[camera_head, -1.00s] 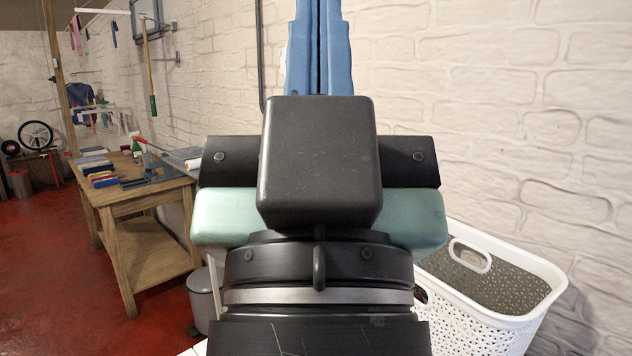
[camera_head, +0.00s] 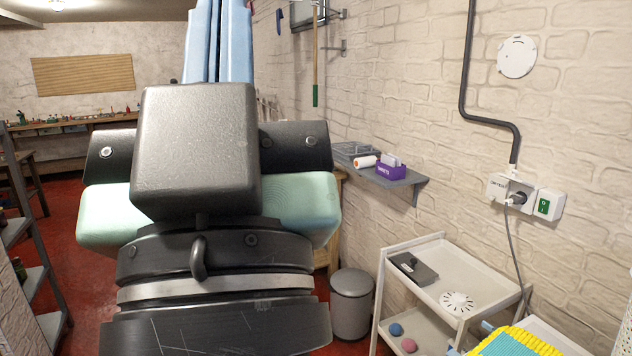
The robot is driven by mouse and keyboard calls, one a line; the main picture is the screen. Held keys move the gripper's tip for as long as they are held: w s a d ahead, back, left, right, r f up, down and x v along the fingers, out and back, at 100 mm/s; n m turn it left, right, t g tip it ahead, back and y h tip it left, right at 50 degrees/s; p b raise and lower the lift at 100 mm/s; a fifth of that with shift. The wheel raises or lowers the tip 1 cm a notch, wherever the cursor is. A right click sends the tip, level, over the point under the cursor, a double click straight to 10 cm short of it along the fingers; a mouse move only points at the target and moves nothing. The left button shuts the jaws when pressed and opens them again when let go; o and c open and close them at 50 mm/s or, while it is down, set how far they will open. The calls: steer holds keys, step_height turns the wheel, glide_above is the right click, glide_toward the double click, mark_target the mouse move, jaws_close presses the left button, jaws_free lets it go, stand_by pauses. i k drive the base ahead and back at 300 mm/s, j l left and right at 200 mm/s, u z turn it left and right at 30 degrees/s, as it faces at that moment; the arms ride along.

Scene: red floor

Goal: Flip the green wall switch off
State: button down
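The green switch (camera_head: 543,207) is a small green rocker in a white wall box on the brick wall at the right. It is joined to a white socket box (camera_head: 508,190) on its left, with a dark plug in it. Which way the rocker is set is too small to tell. My own arm, in black, mint and blue parts, fills the left-centre of the view, well apart from the switch. Its blue parts run out of the top edge. I cannot make out any gripper fingertips.
A grey wall shelf (camera_head: 402,180) holds a purple box (camera_head: 391,171). A grey bin (camera_head: 351,303) stands on the red floor. A cable hangs from the socket.

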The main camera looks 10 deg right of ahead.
mark_target(544, 204)
steer(key=i+j, duration=0.25)
steer(key=i, duration=0.2)
steer(key=i+j+z, duration=0.1)
steer(key=i, duration=0.4)
steer(key=i+j, duration=0.4)
steer(key=i+l+z, duration=0.1)
steer(key=z, duration=0.35)
steer(key=i+z, duration=0.25)
steer(key=z, duration=0.2)
steer(key=i+z, duration=0.15)
steer(key=z, duration=0.25)
steer(key=i+j+z, duration=0.2)
steer(key=z, duration=0.25)
steer(key=i+z, duration=0.35)
steer(key=i+j+z, duration=0.1)
steer(key=z, duration=0.2)
